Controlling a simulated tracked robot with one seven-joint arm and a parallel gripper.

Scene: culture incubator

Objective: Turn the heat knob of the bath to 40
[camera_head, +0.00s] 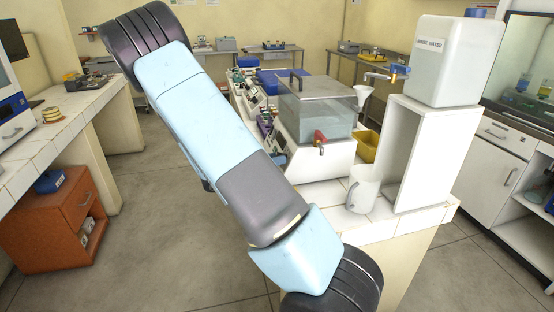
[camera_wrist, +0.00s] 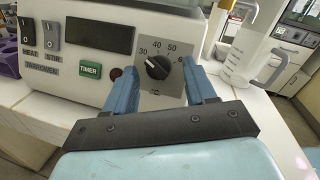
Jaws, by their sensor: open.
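The bath (camera_head: 318,156) stands on the white tiled bench in the head view, with a clear tank of water under a lid. In the wrist view its front panel (camera_wrist: 93,86) shows a black heat knob (camera_wrist: 157,67) on a grey dial plate marked 30, 40, 50 and a partly hidden 6. A pale mark on the knob seems to face the upper left, but its exact reading is too small to tell. My gripper (camera_wrist: 159,70) is open, with one blue finger on each side of the knob. I cannot tell whether either finger touches it. The head view does not show the gripper.
The panel also has HEAT and STIR switches (camera_wrist: 38,35), a green TIMER button (camera_wrist: 90,69) and a dark display (camera_wrist: 100,35). A white jug (camera_wrist: 250,55) stands close right of the bath. A rinse-water tank (camera_head: 455,65) sits on a white stand.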

